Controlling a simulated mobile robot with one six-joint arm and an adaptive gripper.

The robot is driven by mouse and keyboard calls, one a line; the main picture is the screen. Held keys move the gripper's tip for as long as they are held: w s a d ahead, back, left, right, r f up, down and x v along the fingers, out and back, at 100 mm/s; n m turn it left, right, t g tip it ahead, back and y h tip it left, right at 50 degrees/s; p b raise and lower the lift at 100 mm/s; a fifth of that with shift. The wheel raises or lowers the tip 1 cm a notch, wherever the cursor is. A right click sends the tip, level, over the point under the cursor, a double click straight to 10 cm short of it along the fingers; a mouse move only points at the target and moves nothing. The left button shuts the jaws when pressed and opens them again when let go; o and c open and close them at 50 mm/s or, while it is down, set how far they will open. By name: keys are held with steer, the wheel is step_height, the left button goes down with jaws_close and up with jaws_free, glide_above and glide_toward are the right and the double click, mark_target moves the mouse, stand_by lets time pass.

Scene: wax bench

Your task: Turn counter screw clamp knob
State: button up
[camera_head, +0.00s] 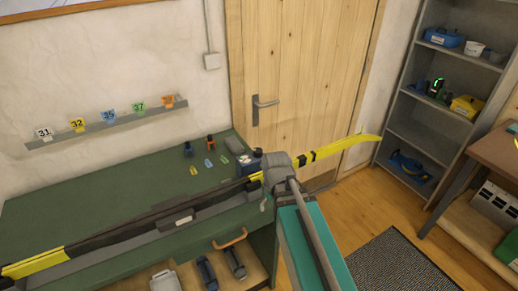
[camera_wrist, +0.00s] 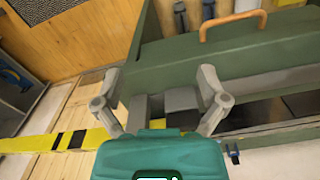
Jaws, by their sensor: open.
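My gripper (camera_wrist: 158,76) is open in the wrist view, its two grey fingers spread apart with nothing seen held between them. Grey blocks (camera_wrist: 181,99) show between and below the fingers, with a yellow patch beside them. They may be part of the clamp, but I cannot tell for sure. In the head view, my arm covers the bench's right end, so I cannot make out the screw clamp knob. A long yellow and black ski (camera_head: 352,143) lies along the green bench (camera_head: 110,195), its tip out past the right end. The ski also shows in the wrist view (camera_wrist: 30,144).
An orange handle (camera_head: 230,238) and hanging tools (camera_head: 207,272) are at the bench front. Small items (camera_head: 211,142) and a dark box (camera_head: 247,160) stand on the bench. A shelf unit (camera_head: 416,129) and brown table (camera_head: 485,150) are at right. Floor between is clear around a dark mat (camera_head: 393,263).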

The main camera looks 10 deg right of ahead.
mark_target(258, 150)
steer(key=w+r+n+p, duration=0.5)
steer(key=w+r+p, duration=0.2)
steer(key=w, duration=0.6)
steer(key=w+r+n+p, duration=0.6)
steer(key=w+r+p, duration=0.2)
steer(key=w, duration=0.6)
steer(key=shift+r, duration=0.4)
steer(key=shift+f, duration=0.25)
step_height(258, 150, down, 13)
steer(key=b, duration=1.3)
steer(key=shift+f+b, duration=0.15)
steer(key=shift+b, duration=0.2)
steer(key=c, duration=1.1)
steer(key=shift+c, duration=0.2)
